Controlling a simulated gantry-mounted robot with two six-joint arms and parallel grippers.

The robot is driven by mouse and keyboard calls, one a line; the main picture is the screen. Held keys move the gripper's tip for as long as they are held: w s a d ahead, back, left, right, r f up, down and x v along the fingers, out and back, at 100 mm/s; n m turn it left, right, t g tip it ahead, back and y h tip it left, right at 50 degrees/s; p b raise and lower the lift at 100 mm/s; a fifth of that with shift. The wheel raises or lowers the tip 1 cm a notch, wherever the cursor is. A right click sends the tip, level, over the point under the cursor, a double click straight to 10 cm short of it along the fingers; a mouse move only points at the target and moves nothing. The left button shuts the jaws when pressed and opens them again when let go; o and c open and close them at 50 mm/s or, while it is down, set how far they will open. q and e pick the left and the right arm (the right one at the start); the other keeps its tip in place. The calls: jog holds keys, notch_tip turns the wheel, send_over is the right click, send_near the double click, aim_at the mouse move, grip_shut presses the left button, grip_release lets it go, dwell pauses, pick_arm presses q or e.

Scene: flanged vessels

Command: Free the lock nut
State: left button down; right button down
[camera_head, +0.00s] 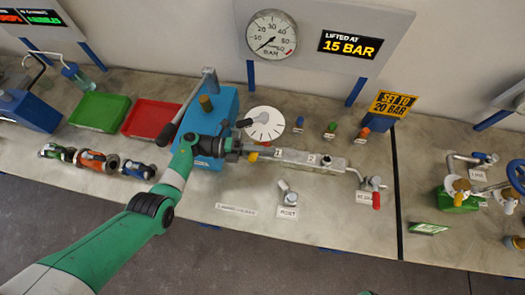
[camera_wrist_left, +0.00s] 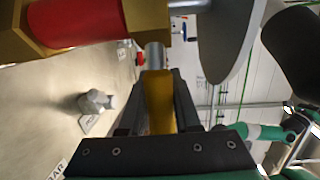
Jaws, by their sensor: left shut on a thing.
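My left gripper (camera_head: 241,149) is at the left end of the grey manifold block (camera_head: 305,158), beside the blue box (camera_head: 216,108). In the left wrist view its fingers (camera_wrist_left: 160,88) are shut on a brass-yellow piece (camera_wrist_left: 160,110) in line with a grey stem (camera_wrist_left: 155,56). This piece looks like the lock nut, but its outline is partly hidden by the fingers. In the head view a small yellow bit (camera_head: 253,157) shows beside the fingers. My right gripper is not in view.
A white dial disc (camera_head: 264,124) stands close to the gripper. A red-handled tap (camera_head: 376,198) and a small grey fitting (camera_head: 289,197) are to the right. The gauge (camera_head: 271,35) and the "15 BAR" sign (camera_head: 350,45) are behind. The front bench strip is mostly clear.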

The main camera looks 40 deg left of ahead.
pick_arm(q)
jog(key=c, duration=0.6)
grip_release()
jog(key=shift+a, duration=0.1)
jog(key=b+v, duration=0.1)
jog(key=v, duration=1)
jog(key=shift+s+a, duration=0.1)
jog(key=shift+a, duration=0.15)
jog(key=shift+r, duration=0.1)
